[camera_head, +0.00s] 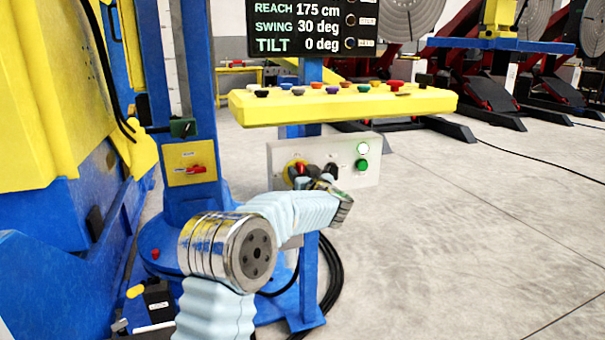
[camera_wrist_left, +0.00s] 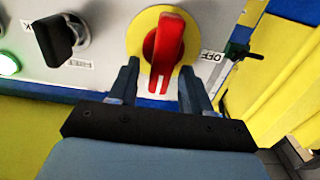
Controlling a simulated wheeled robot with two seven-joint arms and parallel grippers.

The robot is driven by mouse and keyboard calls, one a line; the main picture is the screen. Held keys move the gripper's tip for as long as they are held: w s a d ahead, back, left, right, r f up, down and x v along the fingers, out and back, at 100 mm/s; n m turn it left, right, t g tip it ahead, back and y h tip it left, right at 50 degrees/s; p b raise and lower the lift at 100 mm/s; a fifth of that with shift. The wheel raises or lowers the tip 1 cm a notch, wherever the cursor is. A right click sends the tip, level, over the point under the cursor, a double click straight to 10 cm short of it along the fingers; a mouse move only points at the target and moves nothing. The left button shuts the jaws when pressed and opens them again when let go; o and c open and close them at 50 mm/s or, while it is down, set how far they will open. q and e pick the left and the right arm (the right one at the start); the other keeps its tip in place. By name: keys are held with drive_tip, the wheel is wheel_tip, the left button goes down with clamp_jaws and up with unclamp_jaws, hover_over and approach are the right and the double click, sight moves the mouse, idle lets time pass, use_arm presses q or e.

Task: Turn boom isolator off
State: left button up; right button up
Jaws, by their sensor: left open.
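A red rotary handle (camera_wrist_left: 165,48) on a yellow disc (camera_wrist_left: 136,36) shows in the left wrist view, with an "OFF" label (camera_wrist_left: 212,56) to the right of the disc. The handle points nearly up and down in that view, slightly tilted. My left gripper (camera_wrist_left: 160,78) is open, its fingers on either side of the handle's lower end. I see no clear contact. In the head view my left gripper (camera_head: 318,178) is at the grey panel (camera_head: 275,152) and partly hides the handle. A second red switch (camera_head: 197,170) sits on a yellow plate on the blue column.
A black knob (camera_wrist_left: 60,38) sits beside the handle, and a lit green lamp (camera_wrist_left: 8,65) is farther left. A yellow shelf with several coloured buttons (camera_head: 330,105) overhangs the panel under a display (camera_head: 310,28). Open floor (camera_head: 480,230) lies to the right.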

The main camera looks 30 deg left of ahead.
use_arm(q)
clamp_jaws()
drive_tip(key=shift+s, duration=0.1)
drive_tip(key=shift+s+a+f+n+b, duration=0.3)
drive_tip(key=shift+n+b, duration=1.4)
drive_tip(key=shift+n, duration=1.25)
drive_tip(key=shift+s+a+f+n+b, duration=0.2)
drive_tip(key=shift+n+b, duration=1.5)
drive_tip(key=shift+n, duration=1.3)
drive_tip(key=shift+s+a+f+n+b, duration=0.3)
drive_tip(key=shift+n+b, duration=1.4)
drive_tip(key=shift+n, duration=1.25)
drive_tip(key=shift+d, duration=0.1)
